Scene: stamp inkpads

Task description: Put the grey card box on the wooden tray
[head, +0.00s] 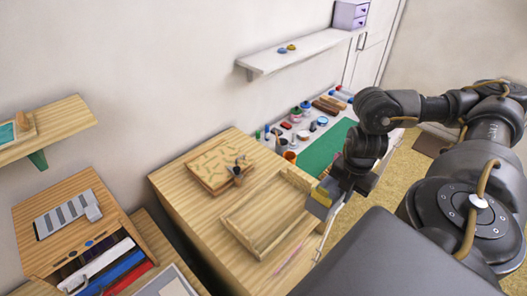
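My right gripper (326,196) comes in from the right, over the right edge of the wooden table. It appears shut on a small grey box (317,208) with a yellowish part on top, which looks like the grey card box. The fingers cover part of it. The wooden tray (236,229), shallow with raised rims, lies on the table just left of the gripper. Its bare floor shows no object. The held box is at the tray's right side; I cannot tell whether it touches the rim. My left gripper is out of view.
A patterned wooden board (209,168) with small dark items lies behind the tray. A green mat (327,150) with several pots and bottles lies farther back. A wall shelf (300,52) hangs above. A wooden cabinet (40,255) with folders stands at left.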

